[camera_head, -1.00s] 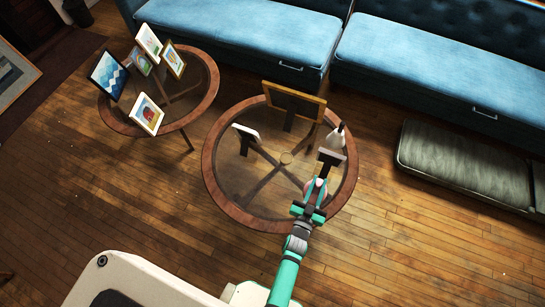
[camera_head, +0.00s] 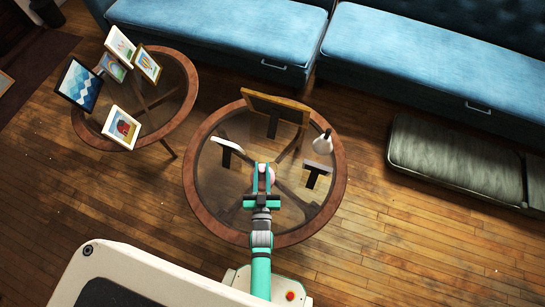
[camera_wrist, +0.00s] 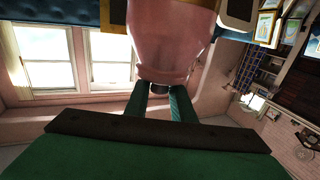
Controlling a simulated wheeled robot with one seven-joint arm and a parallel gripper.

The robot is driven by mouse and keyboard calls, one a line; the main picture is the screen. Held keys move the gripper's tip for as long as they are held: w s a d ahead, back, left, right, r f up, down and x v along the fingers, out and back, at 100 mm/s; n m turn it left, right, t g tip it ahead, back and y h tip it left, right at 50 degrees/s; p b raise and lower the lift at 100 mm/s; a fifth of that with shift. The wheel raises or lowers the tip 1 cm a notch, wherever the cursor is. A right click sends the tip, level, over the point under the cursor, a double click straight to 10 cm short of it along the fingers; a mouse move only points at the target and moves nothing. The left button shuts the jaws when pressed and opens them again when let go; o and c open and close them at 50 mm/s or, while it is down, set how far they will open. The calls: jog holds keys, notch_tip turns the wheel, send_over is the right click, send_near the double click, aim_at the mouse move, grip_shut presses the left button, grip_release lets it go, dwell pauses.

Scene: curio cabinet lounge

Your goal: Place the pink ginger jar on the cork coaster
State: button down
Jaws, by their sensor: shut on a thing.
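The pink ginger jar (camera_wrist: 172,38) fills the top middle of the wrist view, between the two green fingers. My gripper (camera_wrist: 160,92) is shut on it. In the head view my gripper (camera_head: 264,173) is over the middle of the round glass-topped table (camera_head: 198,192), with a little pink of the jar (camera_head: 271,173) showing at its fingers. The cork coaster cannot be made out now; the gripper and jar cover the table's middle. I cannot tell how high the jar is above the glass.
On the same table stand a large wood-framed picture (camera_head: 276,107), two small frames, at left (camera_head: 228,144) and right (camera_head: 318,167), and a white vase (camera_head: 323,143). A side table (camera_head: 180,75) with several pictures is at left. Blue sofas (camera_head: 400,60) stand behind.

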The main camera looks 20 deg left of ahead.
jog(key=w+f, duration=1.2)
jog(key=shift+w+a+f, duration=0.15)
jog(key=shift+w+a, duration=0.15)
jog(key=shift+a, duration=0.15)
jog(key=shift+f, duration=0.15)
jog(key=c, duration=1.5)
grip_release()
jog(key=shift+s, duration=0.15)
